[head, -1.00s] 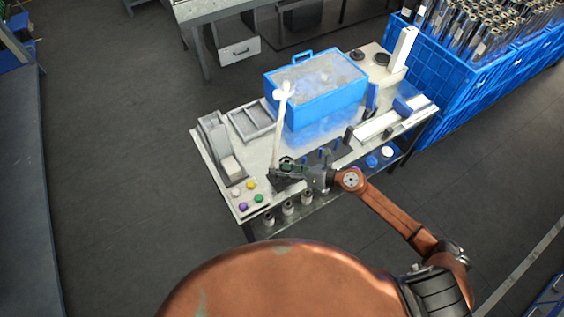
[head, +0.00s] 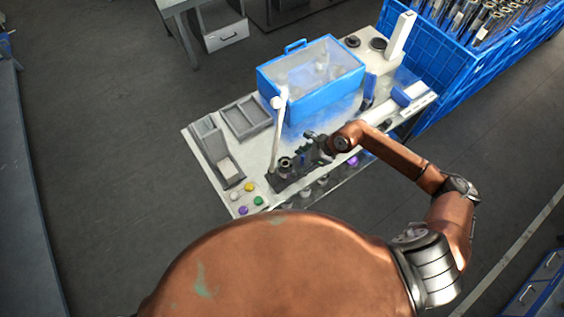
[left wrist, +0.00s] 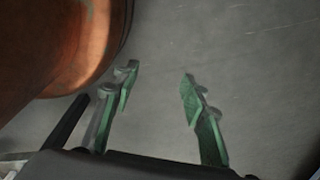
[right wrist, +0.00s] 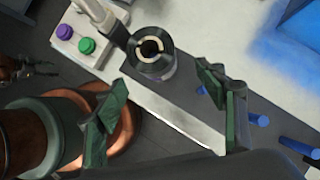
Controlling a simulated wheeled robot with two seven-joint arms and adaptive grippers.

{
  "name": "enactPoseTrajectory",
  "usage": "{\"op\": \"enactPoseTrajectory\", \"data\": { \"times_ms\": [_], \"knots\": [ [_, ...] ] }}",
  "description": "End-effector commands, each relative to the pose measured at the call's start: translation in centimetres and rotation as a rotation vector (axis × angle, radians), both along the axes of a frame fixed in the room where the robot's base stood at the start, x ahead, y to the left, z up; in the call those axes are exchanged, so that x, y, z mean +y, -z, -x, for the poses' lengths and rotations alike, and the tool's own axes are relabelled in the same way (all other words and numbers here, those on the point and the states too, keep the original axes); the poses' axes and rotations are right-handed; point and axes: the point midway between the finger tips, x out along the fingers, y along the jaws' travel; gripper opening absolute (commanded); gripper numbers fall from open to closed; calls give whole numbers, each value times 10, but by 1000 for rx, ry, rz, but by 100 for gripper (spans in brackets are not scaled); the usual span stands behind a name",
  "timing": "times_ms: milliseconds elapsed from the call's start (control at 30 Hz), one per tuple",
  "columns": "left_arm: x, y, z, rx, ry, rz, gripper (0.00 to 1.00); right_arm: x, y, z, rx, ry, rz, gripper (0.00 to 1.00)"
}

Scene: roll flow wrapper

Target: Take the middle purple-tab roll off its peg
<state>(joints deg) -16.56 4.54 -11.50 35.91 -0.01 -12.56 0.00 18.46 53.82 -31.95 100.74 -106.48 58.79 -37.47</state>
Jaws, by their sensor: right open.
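In the right wrist view, a dark roll-like cylinder (right wrist: 151,50) with a pale ring around its open centre stands ahead of my right gripper (right wrist: 165,98). Its fingers are apart with nothing between them. Several blue pegs (right wrist: 258,120) stick out along the bench edge at the right. In the head view my right gripper (head: 312,143) is over the bench's front part. A purple spot (head: 352,161) shows below my right arm; I cannot tell whether it is a roll's tab. The middle purple-tab roll cannot be made out clearly. My left gripper (left wrist: 158,95) is open and empty over grey floor.
A button panel (head: 247,199) is at the bench's front left. A white post (head: 278,130) rises beside the gripper. A blue clear-sided box (head: 315,107) stands behind. Small cylinders (head: 305,191) sit low along the front. A blue crate (head: 445,70) is at the right.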

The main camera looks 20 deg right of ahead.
Motion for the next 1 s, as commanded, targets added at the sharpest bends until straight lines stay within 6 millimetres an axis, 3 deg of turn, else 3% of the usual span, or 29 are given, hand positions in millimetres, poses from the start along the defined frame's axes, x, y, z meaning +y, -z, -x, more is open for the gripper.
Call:
{"op": "enactPoseTrajectory", "data": {
  "times_ms": [167, 500, 867, 1000],
  "knots": [
    [0, -1, -6, -7, 1, 0, 40, 18, 15, -6, 1, -14, -4, 64],
    [1, -5, 30, 37, -8, -2, 40, 47, 50, -18, 2, -18, -5, 64],
    [1, -6, 9, 10, -4, -1, 40, 50, 60, -20, 0, -16, -2, 64],
    [0, -6, 2, 2, -2, 0, 40, 50, 60, -20, 0, -16, -2, 56]
  ]
}}
